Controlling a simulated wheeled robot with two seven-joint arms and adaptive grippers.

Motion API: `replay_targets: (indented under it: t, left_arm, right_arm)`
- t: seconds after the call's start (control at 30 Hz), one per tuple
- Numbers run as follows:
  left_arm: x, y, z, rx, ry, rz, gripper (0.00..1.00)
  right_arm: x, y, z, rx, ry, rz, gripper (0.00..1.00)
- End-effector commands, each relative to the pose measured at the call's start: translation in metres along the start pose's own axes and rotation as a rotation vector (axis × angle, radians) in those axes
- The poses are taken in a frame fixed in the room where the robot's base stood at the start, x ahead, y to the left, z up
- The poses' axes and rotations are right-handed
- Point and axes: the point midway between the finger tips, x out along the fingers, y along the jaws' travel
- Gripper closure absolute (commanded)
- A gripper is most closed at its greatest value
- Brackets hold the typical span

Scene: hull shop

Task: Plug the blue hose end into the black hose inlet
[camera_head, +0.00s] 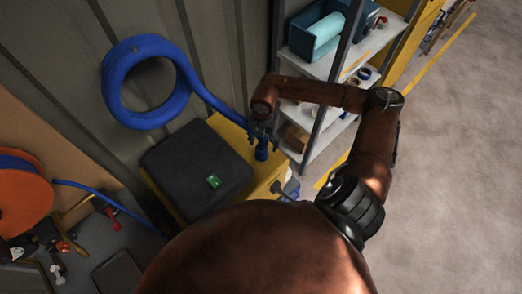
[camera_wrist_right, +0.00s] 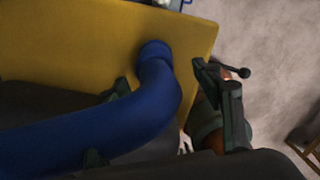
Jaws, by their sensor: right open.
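The blue hose (camera_head: 205,92) runs from its coil on the wall down to the yellow cabinet (camera_head: 232,134). Its blue hose end (camera_head: 261,152) points down at the cabinet top, close to the right corner. In the right wrist view the hose end (camera_wrist_right: 155,50) meets the yellow surface; I cannot tell whether it is seated or only resting there. I cannot make out the black hose inlet. My right gripper (camera_head: 262,130) is open, its fingers on either side of the hose in the wrist view (camera_wrist_right: 163,84). My left gripper is out of view.
A black pad (camera_head: 190,165) with a small green item (camera_head: 213,181) lies on the cabinet beside the hose. An orange reel (camera_head: 22,200) and tools are at left. A grey shelf (camera_head: 310,68) stands behind my right arm. The floor at right is clear.

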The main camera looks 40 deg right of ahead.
Motion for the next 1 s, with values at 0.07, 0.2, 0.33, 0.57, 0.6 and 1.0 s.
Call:
replay_targets:
  t: [0.07,0.2,0.33,0.57,0.6,1.0]
  left_arm:
    - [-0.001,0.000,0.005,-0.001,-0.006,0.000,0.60]
    - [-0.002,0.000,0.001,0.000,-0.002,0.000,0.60]
    - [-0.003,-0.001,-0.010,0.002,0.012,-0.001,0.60]
    - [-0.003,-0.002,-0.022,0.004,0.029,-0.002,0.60]
    - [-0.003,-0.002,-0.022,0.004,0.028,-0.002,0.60]
    - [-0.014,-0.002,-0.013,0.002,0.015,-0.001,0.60]
  right_arm:
    - [0.003,0.000,0.000,0.001,0.001,0.000,0.40]
    - [0.016,-0.001,0.000,0.004,0.002,-0.001,0.40]
    - [0.026,-0.001,0.000,0.004,0.002,0.001,0.40]
    - [0.026,-0.001,0.000,0.004,0.001,0.001,0.40]
    - [0.027,-0.001,0.000,0.004,0.001,0.001,0.40]
    - [0.075,0.006,-0.001,0.005,0.001,0.000,0.40]
